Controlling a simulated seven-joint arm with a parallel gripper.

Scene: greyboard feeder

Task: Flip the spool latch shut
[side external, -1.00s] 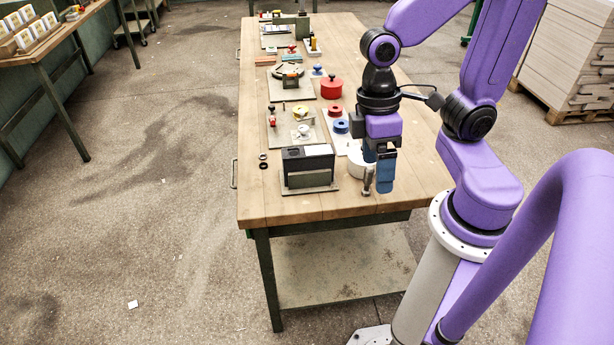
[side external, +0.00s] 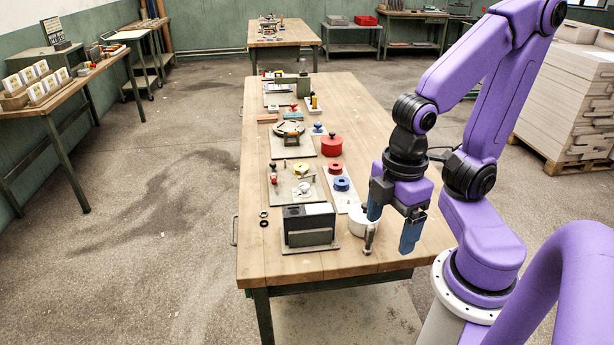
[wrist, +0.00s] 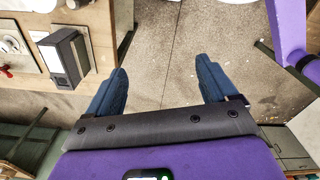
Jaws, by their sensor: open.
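My gripper (side external: 393,218) is open and empty, above the right front part of the workbench. Its two blue fingers stand wide apart; in the wrist view my gripper (wrist: 161,66) has bare floor between the fingertips. A grey plate (side external: 283,196) on the bench carries a red-handled piece (side external: 273,177), a yellow spool-like piece (side external: 299,168) and a white round part (side external: 304,188). This plate lies left of my gripper and apart from it. The red handle also shows at the left edge of the wrist view (wrist: 5,71). I cannot make out which part is the spool latch or its position.
A dark box (side external: 309,224) stands in front of the plate. A white round container (side external: 361,221) and an upright metal cylinder (side external: 369,239) stand between box and gripper. Red (side external: 335,167) and blue (side external: 341,184) spools lie on a pale strip.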

